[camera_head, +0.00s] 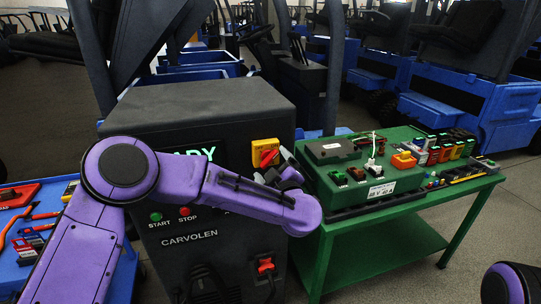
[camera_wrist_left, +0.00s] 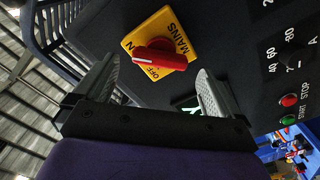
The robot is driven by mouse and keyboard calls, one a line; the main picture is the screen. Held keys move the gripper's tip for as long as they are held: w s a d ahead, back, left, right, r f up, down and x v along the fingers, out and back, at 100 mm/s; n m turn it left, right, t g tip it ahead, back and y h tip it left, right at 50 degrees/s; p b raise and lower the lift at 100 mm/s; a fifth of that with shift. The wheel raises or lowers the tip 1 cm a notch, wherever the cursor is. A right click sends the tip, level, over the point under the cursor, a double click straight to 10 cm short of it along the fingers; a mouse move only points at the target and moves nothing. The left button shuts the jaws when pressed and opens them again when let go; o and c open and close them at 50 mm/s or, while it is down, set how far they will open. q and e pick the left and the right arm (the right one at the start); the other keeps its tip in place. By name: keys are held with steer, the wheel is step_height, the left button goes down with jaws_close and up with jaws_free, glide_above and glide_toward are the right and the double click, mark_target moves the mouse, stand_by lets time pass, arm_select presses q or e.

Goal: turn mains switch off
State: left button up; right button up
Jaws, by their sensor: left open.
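The mains switch is a red rotary knob (camera_wrist_left: 160,58) on a yellow plate (camera_wrist_left: 150,30) marked MAINS, ON and OFF in the left wrist view. The knob's long handle lies roughly across that picture. In the head view the yellow plate (camera_head: 264,147) is at the right of the front of the dark CARVOLEN cabinet (camera_head: 210,105). My left gripper (camera_wrist_left: 158,75) is open and empty. Its two fingers are on either side of the knob in that view, apart from it. In the head view my left gripper (camera_head: 276,168) is just below and right of the switch. My right gripper is not in view.
A green START button (camera_head: 156,216) and red STOP button (camera_head: 184,211) sit lower on the cabinet. My left arm covers part of the lit display (camera_head: 207,153). A green bench (camera_head: 395,200) with fixtures stands right; a blue tool table (camera_head: 12,270) stands left.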

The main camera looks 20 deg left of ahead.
arm_select(q)
steer(key=shift+x, duration=1.2)
steer(key=c, duration=1.1)
steer(key=shift+o, duration=0.2)
steer(key=shift+a, duration=0.1)
steer(key=shift+f+n+b, duration=0.2)
steer(key=shift+n+b, duration=0.6)
steer(key=n+b, duration=0.4)
steer(key=b, duration=0.1)
steer(key=n+b, duration=0.5)
steer(key=b, duration=0.1)
steer(key=n+b, duration=0.5)
steer(key=b, duration=0.1)
steer(key=shift+f, duration=0.4)
steer(key=shift+r+n+b, duration=0.2)
steer(key=shift+n+b, duration=1.1)
steer(key=shift+b, duration=0.3)
